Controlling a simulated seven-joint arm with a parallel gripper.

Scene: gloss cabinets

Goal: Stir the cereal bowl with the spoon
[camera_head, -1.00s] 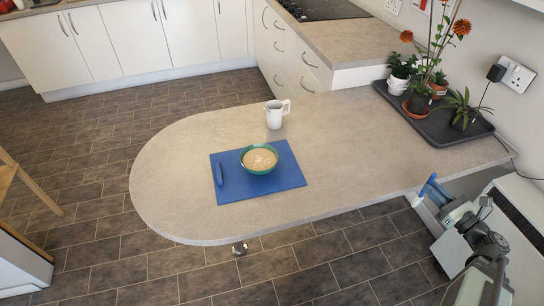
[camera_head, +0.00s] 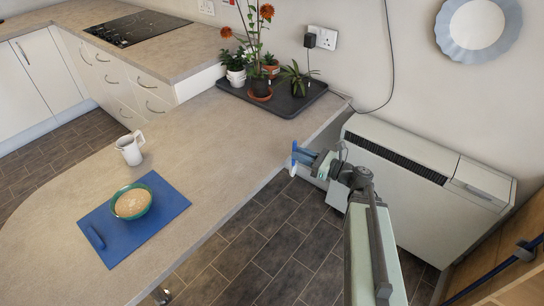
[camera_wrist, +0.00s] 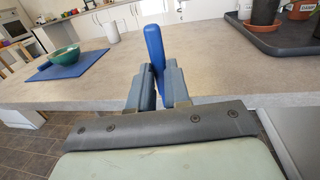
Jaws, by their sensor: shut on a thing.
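The green cereal bowl (camera_head: 132,202) holds a light tan filling with pale bits on top. It sits upright on the blue board (camera_head: 160,222) and also shows at the far left of the wrist view (camera_wrist: 65,54). My gripper (camera_head: 304,158) is at the counter's front edge, well right of the bowl. It is shut on the blue spoon (camera_wrist: 154,45), whose blue part stands up between the fingers in the wrist view. In the head view the spoon (camera_head: 294,154) has a pale lower end. The spoon is apart from the bowl.
A white mug (camera_head: 129,150) stands behind the board. A dark tray (camera_head: 290,102) with potted plants is at the counter's back right. A blue bar (camera_head: 96,237) lies at the board's left end. The countertop (camera_head: 215,150) between bowl and gripper is clear. A white heater (camera_head: 420,180) stands at right.

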